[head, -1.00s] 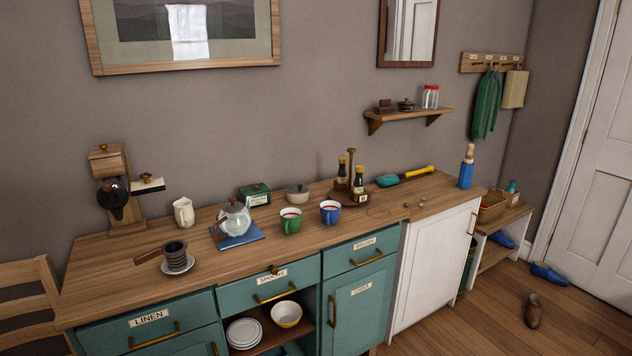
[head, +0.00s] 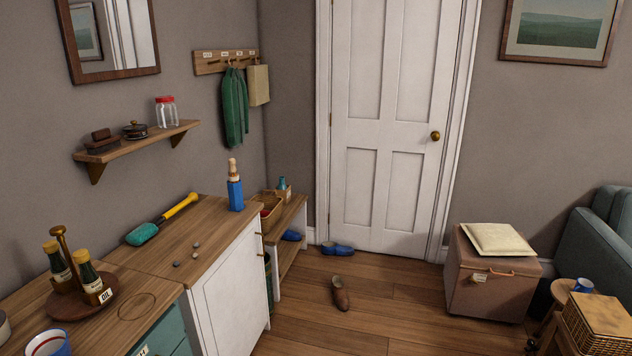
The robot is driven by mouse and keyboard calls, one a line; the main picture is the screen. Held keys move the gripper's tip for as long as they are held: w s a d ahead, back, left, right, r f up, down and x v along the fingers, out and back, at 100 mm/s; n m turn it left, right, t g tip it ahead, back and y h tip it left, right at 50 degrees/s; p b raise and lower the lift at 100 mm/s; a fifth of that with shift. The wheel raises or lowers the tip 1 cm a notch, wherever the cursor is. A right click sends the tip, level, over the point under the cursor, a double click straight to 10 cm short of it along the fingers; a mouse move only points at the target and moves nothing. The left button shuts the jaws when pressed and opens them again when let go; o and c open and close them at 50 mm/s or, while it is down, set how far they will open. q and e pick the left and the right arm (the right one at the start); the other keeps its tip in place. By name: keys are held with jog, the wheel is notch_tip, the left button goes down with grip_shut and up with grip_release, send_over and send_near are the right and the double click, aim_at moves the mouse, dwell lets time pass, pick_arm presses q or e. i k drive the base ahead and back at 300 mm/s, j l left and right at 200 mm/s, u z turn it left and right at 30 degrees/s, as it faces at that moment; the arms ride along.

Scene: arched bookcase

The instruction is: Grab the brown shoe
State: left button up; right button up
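A brown shoe (head: 340,293) lies alone on the wooden floor, in front of the white door and to the right of the white cabinet. Its opening faces up and its toe points toward me. Nothing covers it. Neither of my grippers shows in the head view.
Blue shoes (head: 337,248) lie by the white door (head: 388,150). A low wooden bench (head: 291,240) and the white cabinet (head: 232,285) stand left of the shoe. A brown trunk (head: 490,278) with a cushion stands to the right. The floor (head: 400,315) around the shoe is clear.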

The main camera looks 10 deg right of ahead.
aim_at(341, 299)
jog(key=i+l+z, duration=0.15)
jog(key=i+z, duration=0.15)
jog(key=i, duration=0.35)
jog(key=i+z, duration=0.3)
jog(key=i, duration=0.35)
jog(key=i+l+u, duration=0.2)
jog(key=i+u, duration=0.3)
jog(key=i+l+u, duration=0.8)
jog(key=l+u, duration=0.15)
jog(key=i+l+u, duration=0.25)
jog(key=l+u, duration=0.2)
jog(key=l, duration=0.2)
